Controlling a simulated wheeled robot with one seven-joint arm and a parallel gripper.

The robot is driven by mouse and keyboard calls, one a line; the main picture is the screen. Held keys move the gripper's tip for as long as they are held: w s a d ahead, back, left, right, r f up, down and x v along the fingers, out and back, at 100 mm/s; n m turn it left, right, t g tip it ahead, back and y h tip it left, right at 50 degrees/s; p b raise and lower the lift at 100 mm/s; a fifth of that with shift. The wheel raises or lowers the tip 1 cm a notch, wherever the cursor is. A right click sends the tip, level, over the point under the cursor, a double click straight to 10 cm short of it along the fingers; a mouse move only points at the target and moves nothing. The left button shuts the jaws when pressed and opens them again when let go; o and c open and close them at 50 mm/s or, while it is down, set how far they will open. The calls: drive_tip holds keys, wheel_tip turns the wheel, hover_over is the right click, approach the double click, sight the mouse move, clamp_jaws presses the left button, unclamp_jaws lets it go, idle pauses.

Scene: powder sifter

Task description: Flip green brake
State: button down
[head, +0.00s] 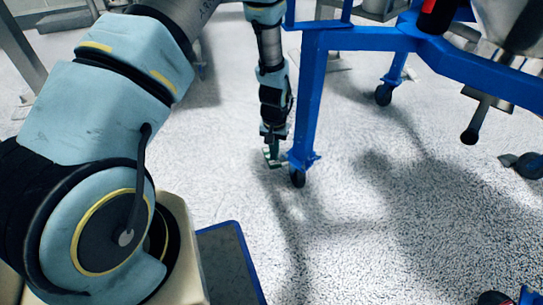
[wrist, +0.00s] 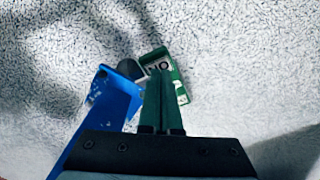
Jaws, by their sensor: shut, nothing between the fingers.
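The green brake (wrist: 154,53) shows in the wrist view as a green-edged piece with upside-down lettering that looks like "ON". It sits beside the dark caster wheel (wrist: 130,69) at the foot of a blue leg (wrist: 103,105). My gripper (wrist: 161,76) is shut and empty, its green fingertips overlapping the near part of the brake in the picture. I cannot tell whether they touch it. In the head view my gripper (head: 271,161) reaches down close to the floor, just left of the caster (head: 297,179). The brake cannot be told apart from the green fingers there.
The blue frame leg (head: 308,100) stands close to the right of my lower arm. Other casters (head: 383,95) stand farther back and right. A black-knobbed handle (head: 469,136) hangs from the frame at right. The speckled floor (head: 225,190) is open left of the gripper.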

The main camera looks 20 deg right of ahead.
drive_tip(key=shift+f+b, duration=0.6)
drive_tip(key=shift+f, duration=0.6)
idle(0.5)
drive_tip(key=shift+r, duration=0.1)
wheel_tip(320, 180, up, 7)
drive_tip(key=p, duration=0.6)
idle(0.5)
